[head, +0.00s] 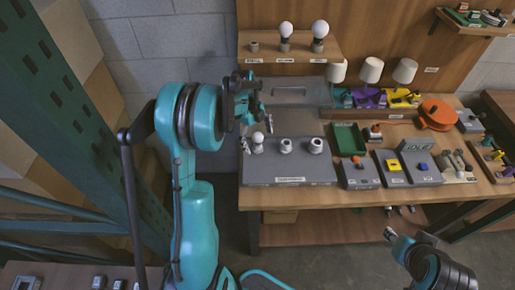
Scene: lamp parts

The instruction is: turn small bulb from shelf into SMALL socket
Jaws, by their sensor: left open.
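A small white bulb (258,138) stands upright in the left socket of the grey socket board (290,180); how deep it sits I cannot tell. The middle socket (286,146) and the right socket (316,146) on the board are empty. On the wooden shelf (262,62), the left holder (254,47) is empty, and two larger bulbs stand in the middle (286,30) and right (320,29) holders. My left gripper (257,131) is open around or just above the small bulb; contact is unclear. My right gripper (391,236) is low at the right, its fingers too small to read.
Several lamps with white shades (372,70) stand at the back of the table. A grey flat panel (300,92) lies behind the board.

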